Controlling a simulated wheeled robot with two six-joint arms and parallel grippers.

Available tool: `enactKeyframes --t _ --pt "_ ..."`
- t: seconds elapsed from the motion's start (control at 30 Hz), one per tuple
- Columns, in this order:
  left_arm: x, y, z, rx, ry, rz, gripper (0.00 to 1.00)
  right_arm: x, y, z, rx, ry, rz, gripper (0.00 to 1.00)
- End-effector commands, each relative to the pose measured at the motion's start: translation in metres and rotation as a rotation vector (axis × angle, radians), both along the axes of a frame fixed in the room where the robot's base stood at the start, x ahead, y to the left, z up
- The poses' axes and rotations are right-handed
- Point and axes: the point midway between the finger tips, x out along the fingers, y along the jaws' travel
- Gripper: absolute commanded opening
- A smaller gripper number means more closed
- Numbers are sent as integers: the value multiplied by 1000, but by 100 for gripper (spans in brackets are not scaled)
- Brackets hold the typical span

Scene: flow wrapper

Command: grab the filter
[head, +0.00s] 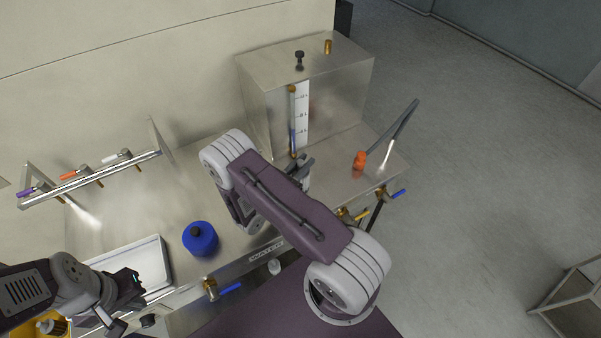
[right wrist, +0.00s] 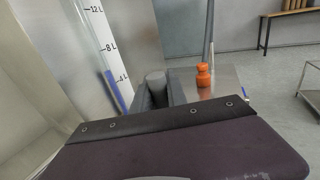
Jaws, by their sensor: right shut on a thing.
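My right gripper (head: 303,172) is at the front of the steel tank, mostly hidden behind my right arm in the head view. In the right wrist view the right gripper (right wrist: 157,92) is shut on a grey cylinder with a rounded top, which looks like the filter (right wrist: 155,78). Its pale lower side shows as the filter (head: 306,182) in the head view; the rest is hidden by fingers and arm. It stands roughly upright, and I cannot tell whether it touches the steel top. My left gripper (head: 122,292) is at the lower left by a white tray; its fingertips are unclear.
The tank (head: 262,115) with its level gauge (head: 301,110) stands close behind the right gripper. An orange bottle (head: 359,162) stands to the right, a blue round container (head: 200,239) to the left. The white tray (head: 160,262) and a valve rail (head: 95,180) are further left.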

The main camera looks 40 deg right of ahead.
Motion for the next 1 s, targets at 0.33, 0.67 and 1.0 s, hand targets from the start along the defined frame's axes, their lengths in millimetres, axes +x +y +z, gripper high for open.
enactKeyframes --t 0.33,0.67,1.0 --pt "0 0 2 0 0 0 0 0 0 42 0 -5 0 0" --pt "0 0 1 0 0 0 0 -76 -11 87 -1 3 1 0" --pt "0 0 50 0 0 0 0 -110 -16 114 -1 4 0 0"
